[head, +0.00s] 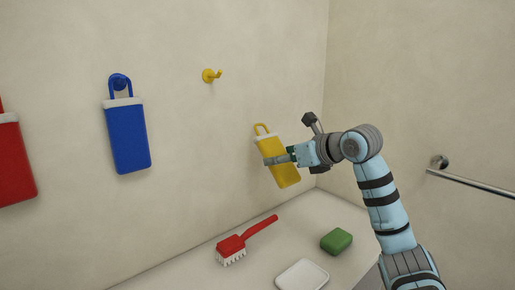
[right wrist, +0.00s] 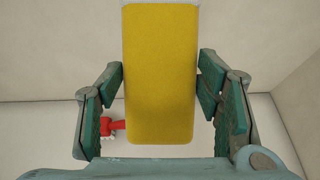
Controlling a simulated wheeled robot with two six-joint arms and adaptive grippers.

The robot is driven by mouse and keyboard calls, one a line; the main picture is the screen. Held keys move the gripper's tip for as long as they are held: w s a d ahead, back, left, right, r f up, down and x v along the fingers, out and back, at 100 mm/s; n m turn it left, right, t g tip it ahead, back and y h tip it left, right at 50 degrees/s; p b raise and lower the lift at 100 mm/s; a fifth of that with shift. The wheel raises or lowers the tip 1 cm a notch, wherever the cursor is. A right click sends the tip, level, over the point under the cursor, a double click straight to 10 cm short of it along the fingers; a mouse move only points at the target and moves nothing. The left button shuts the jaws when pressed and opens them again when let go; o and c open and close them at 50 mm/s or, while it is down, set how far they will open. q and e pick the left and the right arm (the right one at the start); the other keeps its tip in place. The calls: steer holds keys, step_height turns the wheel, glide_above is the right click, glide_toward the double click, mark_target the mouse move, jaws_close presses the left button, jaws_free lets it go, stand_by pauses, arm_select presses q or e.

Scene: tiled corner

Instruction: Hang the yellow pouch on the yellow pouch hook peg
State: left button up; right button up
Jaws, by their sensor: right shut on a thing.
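The yellow pouch (head: 284,172) has a pale top band and a yellow loop above it. My right gripper (head: 272,160) is shut on the pouch's sides and holds it in the air, slightly tilted, above the ledge. In the right wrist view the pouch (right wrist: 160,75) fills the space between the two fingers of the gripper (right wrist: 160,90); its loop is out of that view. The yellow hook peg (head: 211,76) is on the left wall, up and to the left of the pouch, and is bare. My left gripper is not in view.
A blue pouch (head: 127,138) hangs on a blue peg, with a red pouch (head: 14,160) farther left. A red brush (head: 240,243), a green block (head: 336,240) and a white dish (head: 302,275) lie on the ledge below. A metal rail (head: 470,182) is on the right wall.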

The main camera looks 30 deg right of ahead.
steer(key=s+a+r+n+t+y+b, duration=0.1)
steer(key=s+a+r+n+t+y, duration=0.15)
steer(key=a+r, duration=0.3)
steer(key=s+a+r+n+t+y+b, duration=0.1)
steer(key=s+a+r+t+y, duration=0.25)
steer(key=a+r, duration=0.2)
arm_select(q)
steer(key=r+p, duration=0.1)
steer(key=p, duration=0.1)
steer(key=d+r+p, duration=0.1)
steer(key=p, duration=0.1)
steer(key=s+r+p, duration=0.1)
steer(key=p, duration=0.1)
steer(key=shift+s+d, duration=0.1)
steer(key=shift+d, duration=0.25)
arm_select(e)
steer(key=w+a, duration=0.1)
steer(key=w, duration=0.9)
steer(key=shift+w+f+y, duration=0.3)
steer(key=shift+w+f, duration=0.05)
steer(key=shift+f, duration=0.1)
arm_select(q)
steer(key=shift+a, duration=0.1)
